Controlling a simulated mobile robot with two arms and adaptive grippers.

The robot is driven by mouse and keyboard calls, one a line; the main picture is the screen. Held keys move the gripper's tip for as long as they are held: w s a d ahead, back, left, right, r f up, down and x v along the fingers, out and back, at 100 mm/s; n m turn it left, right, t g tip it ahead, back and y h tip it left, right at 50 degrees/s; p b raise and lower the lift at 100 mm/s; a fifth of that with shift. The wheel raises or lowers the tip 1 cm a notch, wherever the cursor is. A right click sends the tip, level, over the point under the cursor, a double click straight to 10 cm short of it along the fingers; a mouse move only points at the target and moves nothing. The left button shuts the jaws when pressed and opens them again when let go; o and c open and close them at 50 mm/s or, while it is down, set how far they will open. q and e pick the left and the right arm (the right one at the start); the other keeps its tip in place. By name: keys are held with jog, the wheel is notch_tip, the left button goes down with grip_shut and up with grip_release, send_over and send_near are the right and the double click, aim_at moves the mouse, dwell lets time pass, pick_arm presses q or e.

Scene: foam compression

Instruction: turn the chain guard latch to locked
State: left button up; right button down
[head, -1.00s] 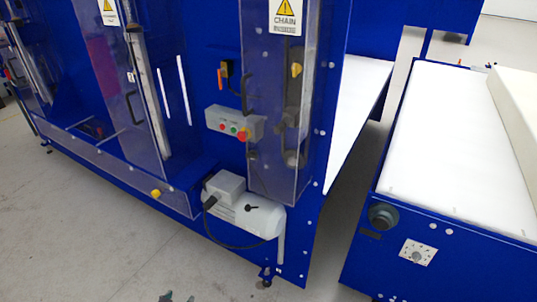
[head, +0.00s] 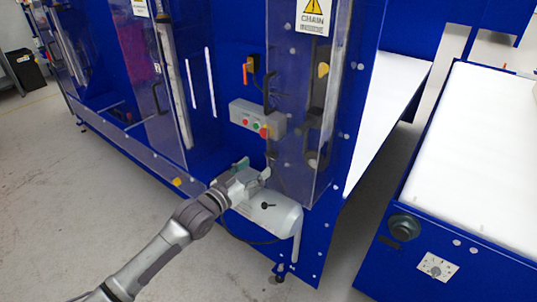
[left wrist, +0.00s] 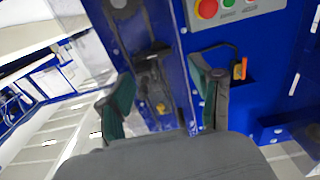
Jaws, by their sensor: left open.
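The chain guard (head: 290,130) is a tall clear panel under a yellow-triangle CHAIN sign (head: 314,17) on the blue machine. In the left wrist view a small yellow part (left wrist: 160,107), probably this knob, shows between the fingers. My left gripper (head: 254,168) is open and empty, below the button box and well below the knob. Its green-padded fingers also show in the left wrist view (left wrist: 158,88). My right gripper is not in view.
A grey button box (head: 257,118) and an orange-handled switch (head: 249,67) are left of the guard. A black handle (head: 268,92) is on the guard. A white-topped conveyor (head: 475,150) stands at right.

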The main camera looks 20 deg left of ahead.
aim_at(269, 156)
pick_arm(q)
jog(key=p+x, duration=0.1)
jog(key=x, duration=0.5)
jog(key=shift+w+d, duration=0.1)
jog(key=shift+w, duration=0.2)
jog(key=c, duration=1.2)
jog(key=shift+o, duration=0.2)
